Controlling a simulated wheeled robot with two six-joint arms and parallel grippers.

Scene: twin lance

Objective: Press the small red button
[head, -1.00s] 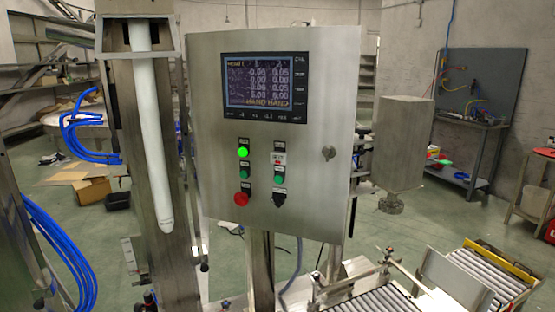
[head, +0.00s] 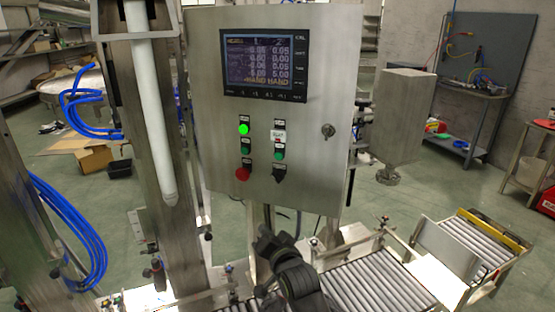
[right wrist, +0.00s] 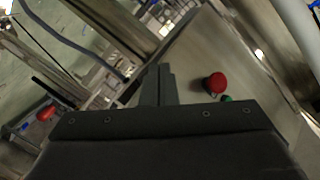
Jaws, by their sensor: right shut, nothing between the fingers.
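A steel control cabinet (head: 318,75) stands upright in the head view. On its front is a small red button (head: 275,136) in the right column, partly under a white label. A larger red mushroom button (head: 243,173) sits at the bottom of the left column. That red mushroom button also shows in the right wrist view (right wrist: 215,83), to the right of the fingers. My right gripper (head: 266,238) is below the cabinet's lower edge, apart from the buttons. Its fingers are shut and empty, as the right wrist view shows (right wrist: 157,84). My left gripper is not in view.
A lit green button (head: 243,129) and other green buttons are close to the red ones. A black selector knob (head: 279,174) is below right. A white vertical tube (head: 150,110) stands left of the cabinet. A roller conveyor (head: 375,285) lies below, with a grey box (head: 405,115) at right.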

